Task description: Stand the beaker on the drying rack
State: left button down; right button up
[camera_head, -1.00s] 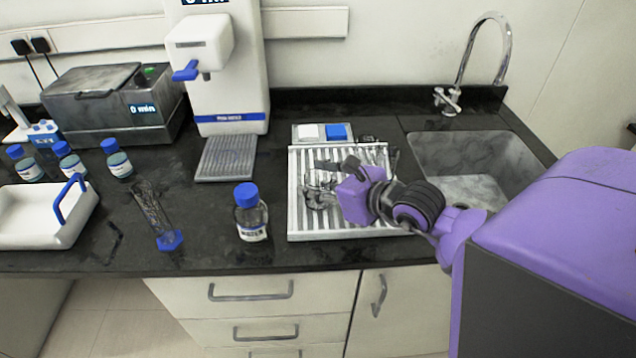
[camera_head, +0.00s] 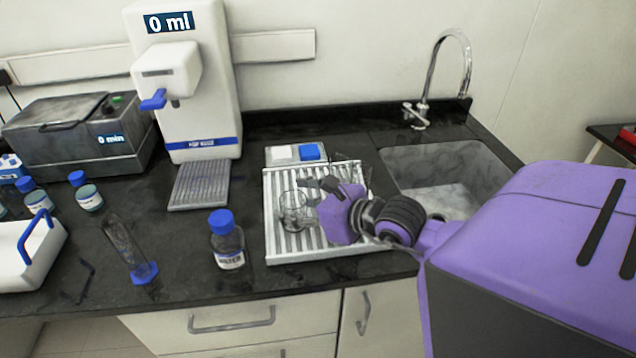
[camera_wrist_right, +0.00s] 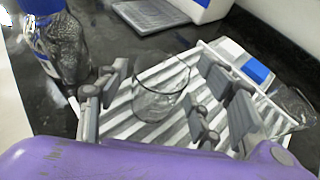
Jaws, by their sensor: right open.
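The clear glass beaker (camera_head: 292,213) stands on the slatted drying rack (camera_head: 285,258), towards its left side. In the right wrist view the beaker (camera_wrist_right: 158,103) looks upright on the white slats of the rack (camera_wrist_right: 118,122). My right gripper (camera_head: 318,193) is open, just right of the beaker in the head view. In the right wrist view the open fingers (camera_wrist_right: 165,85) are spread to either side of the beaker, with gaps visible. My left gripper is not in view.
A WATER bottle (camera_head: 227,243) stands left of the rack. Another clear glass vessel (camera_wrist_right: 292,108) is at the rack's right side. A blue-footed cylinder (camera_head: 140,270) stands further left. The sink (camera_head: 440,165) lies right. A dispenser (camera_head: 205,125) is behind.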

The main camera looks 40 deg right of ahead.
jog(key=v, duration=1.1)
jog(key=shift+b, duration=0.35)
jog(key=shift+a+f, duration=0.1)
dwell(0.4)
